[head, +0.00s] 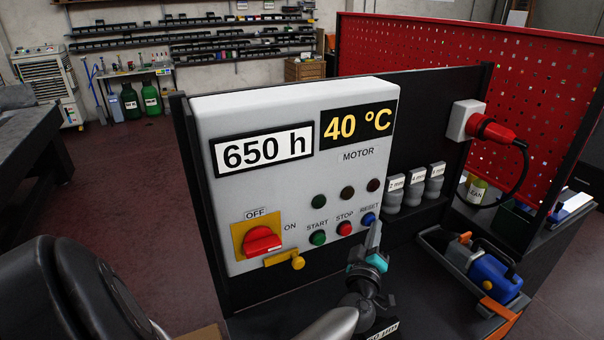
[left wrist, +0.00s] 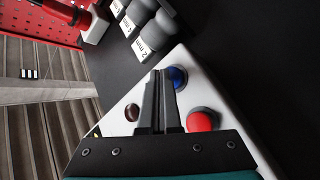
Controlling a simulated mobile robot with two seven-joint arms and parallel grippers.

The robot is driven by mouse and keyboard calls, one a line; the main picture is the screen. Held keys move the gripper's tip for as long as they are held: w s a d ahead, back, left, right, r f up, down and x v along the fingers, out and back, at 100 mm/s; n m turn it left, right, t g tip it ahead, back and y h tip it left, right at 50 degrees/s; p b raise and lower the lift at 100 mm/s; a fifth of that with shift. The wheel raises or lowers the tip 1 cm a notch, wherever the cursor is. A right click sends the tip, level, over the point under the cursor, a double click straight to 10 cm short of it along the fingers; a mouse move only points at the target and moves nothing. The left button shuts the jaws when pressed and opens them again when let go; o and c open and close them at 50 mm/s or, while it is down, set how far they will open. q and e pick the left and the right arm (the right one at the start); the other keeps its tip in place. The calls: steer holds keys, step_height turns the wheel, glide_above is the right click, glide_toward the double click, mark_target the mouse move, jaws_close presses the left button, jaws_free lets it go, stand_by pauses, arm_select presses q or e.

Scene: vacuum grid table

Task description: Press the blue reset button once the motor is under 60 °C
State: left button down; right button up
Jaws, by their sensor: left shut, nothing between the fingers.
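The control box (head: 215,200) is white and its display (head: 358,124) reads 40 °C above the word MOTOR. The blue RESET button (head: 369,219) is at the right end of the lower button row, beside the red STOP button (head: 344,229) and green START button (head: 317,238). My left gripper (head: 375,232) is shut and empty, its tips just in front of the blue button. In the left wrist view the tips overlap the edge of the blue button (left wrist: 178,77); I cannot tell whether they touch it. My right gripper is not in view.
An hours plate (head: 262,149) reads 650 h.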

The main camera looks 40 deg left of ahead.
arm_select(q)
steer(key=shift+s+d, duration=0.1)
steer(key=shift+s, duration=0.05)
steer(key=d, duration=0.2)
steer(key=s+d+p, duration=0.1)
steer(key=s+d, duration=0.1)
steer(key=d, duration=0.1)
steer(key=shift+d+p, duration=0.3)
stand_by(1.0)
